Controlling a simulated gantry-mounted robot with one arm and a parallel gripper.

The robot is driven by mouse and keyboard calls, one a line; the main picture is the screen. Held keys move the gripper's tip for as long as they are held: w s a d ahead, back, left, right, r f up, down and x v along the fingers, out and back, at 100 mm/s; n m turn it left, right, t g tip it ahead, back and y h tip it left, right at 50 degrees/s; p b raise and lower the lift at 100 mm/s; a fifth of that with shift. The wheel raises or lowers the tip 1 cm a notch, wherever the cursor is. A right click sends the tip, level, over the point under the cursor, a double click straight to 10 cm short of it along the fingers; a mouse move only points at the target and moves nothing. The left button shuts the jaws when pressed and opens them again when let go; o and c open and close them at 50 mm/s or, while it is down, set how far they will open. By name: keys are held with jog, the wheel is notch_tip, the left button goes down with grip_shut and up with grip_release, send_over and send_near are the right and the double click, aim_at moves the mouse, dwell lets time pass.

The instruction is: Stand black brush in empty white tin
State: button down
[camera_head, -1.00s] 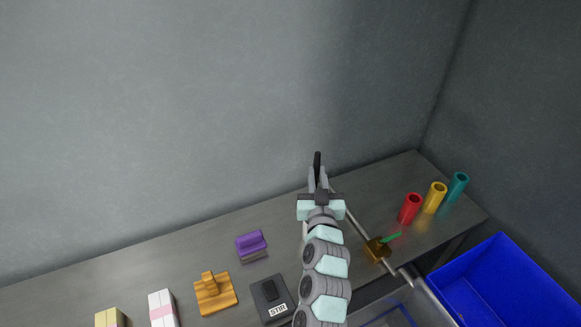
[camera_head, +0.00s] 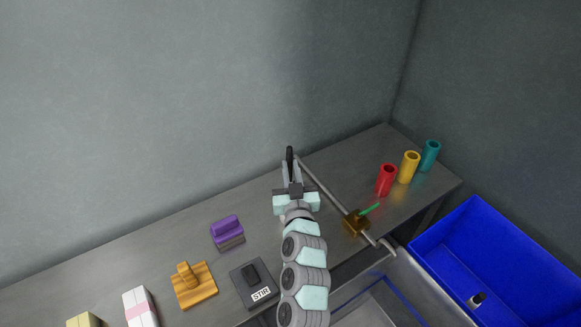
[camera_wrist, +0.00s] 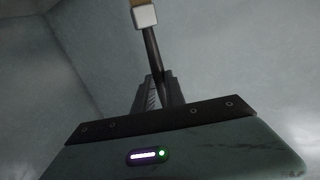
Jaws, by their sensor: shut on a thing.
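My gripper (camera_head: 290,174) is shut on the black brush (camera_head: 290,155) and holds it up near the back wall, above the far side of the grey bench. In the wrist view the brush (camera_wrist: 151,50) has a thin black handle between the fingers (camera_wrist: 154,92). A pale ferrule and a tan end show at the top edge, where the frame cuts it off. I cannot make out a white tin in either view.
Red (camera_head: 386,180), yellow (camera_head: 409,167) and teal (camera_head: 430,155) cups stand at right. A brass block (camera_head: 355,222) with a green stick sits by a metal rail (camera_head: 325,185). A blue bin (camera_head: 440,262) is lower right. A purple-handled block (camera_head: 228,230), wooden block (camera_head: 194,287) and STIR box (camera_head: 253,284) stand left.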

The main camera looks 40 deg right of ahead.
notch_tip(320, 180, down, 8)
jog(key=b, duration=0.4)
jog(key=shift+r, duration=0.25)
dwell(0.3)
jog(key=c, duration=1.3)
grip_release()
jog(key=v, duration=1)
jog(key=shift+s+a, duration=0.3)
